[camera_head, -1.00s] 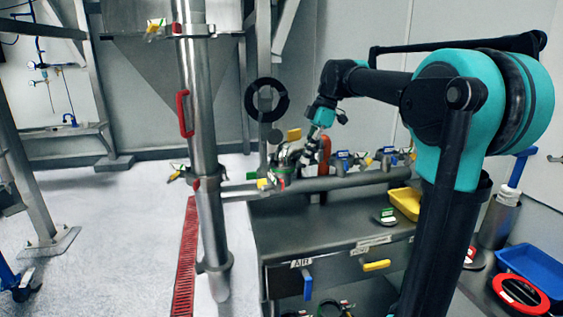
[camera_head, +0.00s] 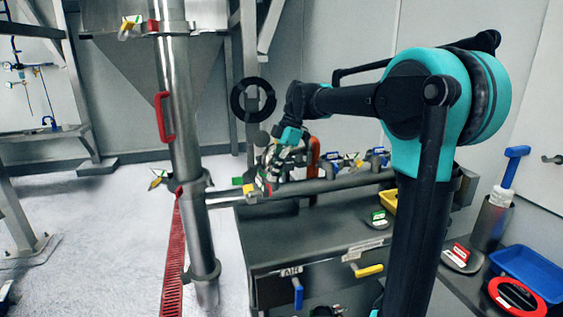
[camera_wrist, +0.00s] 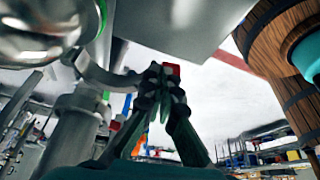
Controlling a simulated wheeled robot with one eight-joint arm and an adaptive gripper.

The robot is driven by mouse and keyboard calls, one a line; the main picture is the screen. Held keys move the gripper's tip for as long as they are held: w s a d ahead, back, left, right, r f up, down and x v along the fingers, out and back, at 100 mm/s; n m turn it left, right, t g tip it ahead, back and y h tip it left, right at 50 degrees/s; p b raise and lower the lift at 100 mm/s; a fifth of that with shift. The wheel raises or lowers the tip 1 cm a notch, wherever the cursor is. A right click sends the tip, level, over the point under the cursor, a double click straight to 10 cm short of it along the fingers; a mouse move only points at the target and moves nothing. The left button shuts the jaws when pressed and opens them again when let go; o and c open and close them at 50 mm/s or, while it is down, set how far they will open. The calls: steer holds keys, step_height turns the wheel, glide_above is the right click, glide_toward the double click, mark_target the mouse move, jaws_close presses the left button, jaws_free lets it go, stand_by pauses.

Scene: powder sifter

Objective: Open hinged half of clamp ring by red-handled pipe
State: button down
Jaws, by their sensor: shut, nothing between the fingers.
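The vertical steel pipe (camera_head: 187,110) with the red handle (camera_head: 163,117) stands left of my gripper in the head view. A clamp joint (camera_head: 262,184) with small coloured tabs sits on the horizontal pipe to its right. My gripper (camera_head: 268,172) is right at this joint, partly merged with it in view. In the wrist view my gripper (camera_wrist: 158,92) is shut, its fingers together with nothing visibly between them. A curved steel piece (camera_wrist: 100,72), perhaps the ring half, lies just left of the fingers; whether they touch I cannot tell. The hinge is not clear.
The horizontal pipe (camera_head: 325,184) runs over a grey bench (camera_head: 310,235) with several valves behind it. A black ring (camera_head: 238,100) hangs behind. A blue tray (camera_head: 525,275) and red ring (camera_head: 515,297) lie at right. The floor left of the pipe is open.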

mark_target(249, 183)
steer(key=shift+s+a, duration=0.3)
steer(key=shift+a, duration=0.3)
steer(key=shift+s+a, duration=0.3)
steer(key=shift+a, duration=0.3)
steer(key=shift+s+a+m, duration=0.3)
steer(key=shift+a+m, duration=0.2)
steer(key=shift+a, duration=0.05)
steer(key=shift+s+a, duration=0.15)
steer(key=shift+a, duration=0.7)
